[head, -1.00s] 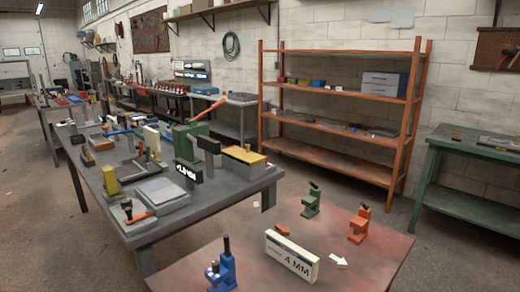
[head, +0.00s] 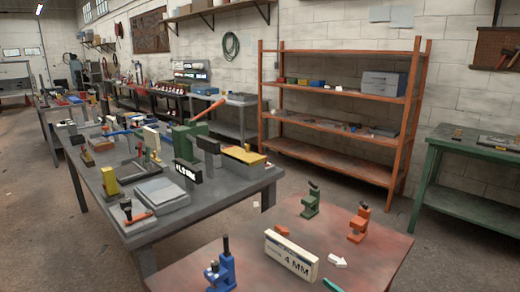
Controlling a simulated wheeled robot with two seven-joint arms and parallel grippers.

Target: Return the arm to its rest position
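Neither of my grippers shows clearly in the head view. A small teal sliver (head: 332,285) shows at the bottom edge, over the red-brown table; I cannot tell what it belongs to. On this table (head: 385,262) stand a blue clamp-like tool (head: 222,272), a green one (head: 310,203) and an orange one (head: 358,225), all upright. A white block marked "4 MM" (head: 291,256) stands between them. A white arrow-shaped piece (head: 337,261) lies to its right. A small orange-red piece (head: 282,231) is partly hidden behind the block.
A long grey bench (head: 150,232) on the left carries a green vise (head: 187,140), a grey box (head: 162,194) and several tools. An orange shelf rack (head: 340,94) stands at the back. A green bench (head: 470,144) is at right. Bare floor lies between them.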

